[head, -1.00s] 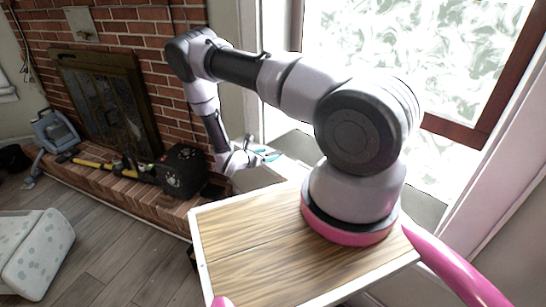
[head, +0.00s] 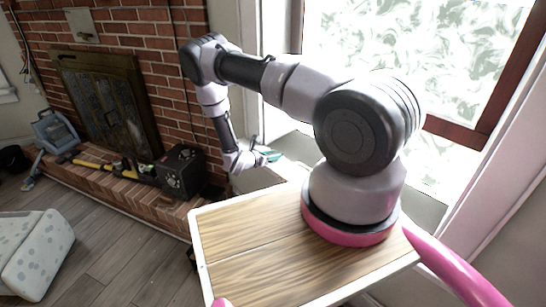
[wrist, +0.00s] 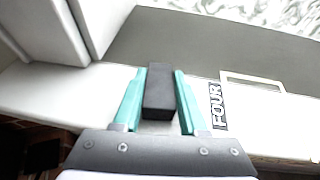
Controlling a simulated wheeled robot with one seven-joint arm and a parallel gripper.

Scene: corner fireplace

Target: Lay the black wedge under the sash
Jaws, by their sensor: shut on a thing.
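The black wedge (wrist: 158,90) is a dark block between the two teal fingers of my gripper (wrist: 159,100) in the wrist view. My gripper is shut on it, above or at a white ledge. In the head view my gripper (head: 270,155) is beside the window, at the far end of my arm; the wedge cannot be made out there. The window sash (head: 455,131) has a brown frame around bright patterned glass, at right in the head view. My arm hides part of the window. I cannot tell how far the wedge is from the sash.
A white upright (wrist: 45,30) stands at upper left. The brick hearth (head: 110,182) holds a black box (head: 181,172) and tools, left of my arm.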

